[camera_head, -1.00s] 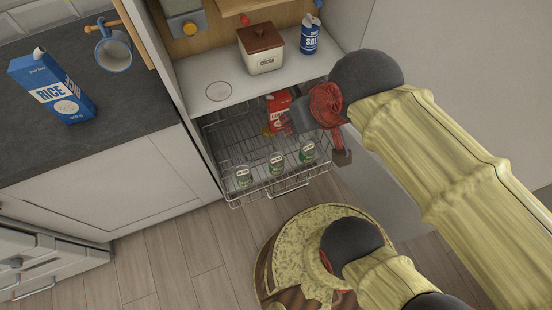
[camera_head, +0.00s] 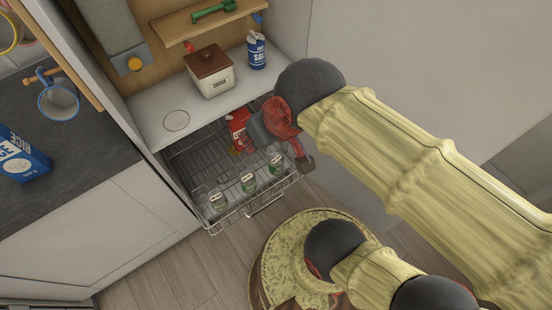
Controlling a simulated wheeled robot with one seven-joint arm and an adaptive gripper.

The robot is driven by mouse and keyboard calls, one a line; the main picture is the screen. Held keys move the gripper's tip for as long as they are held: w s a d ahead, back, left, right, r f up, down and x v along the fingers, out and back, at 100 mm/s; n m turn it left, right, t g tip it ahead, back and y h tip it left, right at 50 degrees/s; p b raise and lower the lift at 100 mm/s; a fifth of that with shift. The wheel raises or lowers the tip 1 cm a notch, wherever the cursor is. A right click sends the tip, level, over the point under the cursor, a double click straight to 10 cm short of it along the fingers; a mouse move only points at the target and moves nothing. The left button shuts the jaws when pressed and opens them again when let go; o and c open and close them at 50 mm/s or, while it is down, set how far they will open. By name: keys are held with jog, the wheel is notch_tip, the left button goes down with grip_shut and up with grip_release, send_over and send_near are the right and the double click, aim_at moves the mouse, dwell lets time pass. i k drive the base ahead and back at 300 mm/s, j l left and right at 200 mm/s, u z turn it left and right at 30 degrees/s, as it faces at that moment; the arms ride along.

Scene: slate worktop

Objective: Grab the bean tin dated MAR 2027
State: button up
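My gripper (camera_head: 300,160) is at the basket's right side, close to the right tin. Its fingers are small and partly hidden by my red and grey wrist, so their opening does not show. I cannot tell whether it touches the tin.
A red packet (camera_head: 238,128) stands farther back in the basket, near my wrist. A white shelf (camera_head: 150,122) above holds a cocoa canister (camera_head: 210,75) and a blue salt container (camera_head: 256,52). A rice carton (camera_head: 20,158) stands on the slate worktop (camera_head: 95,145) at left.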

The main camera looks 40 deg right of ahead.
aim_at(247, 181)
jog(key=z, duration=0.25)
jog(key=k+j+z, duration=0.1)
jog(key=j+z, duration=0.15)
jog(key=z, duration=0.2)
jog(key=k+j+z, duration=0.15)
jog(key=z, duration=0.25)
jog(key=k+j+z, duration=0.2)
jog(key=z, duration=0.25)
jog(key=k+j+z, duration=0.1)
jog(key=k+j, duration=0.15)
jog(key=k, duration=0.15)
jog(key=k+j+z, duration=0.1)
jog(key=k+j, duration=0.15)
jog(key=k, duration=0.2)
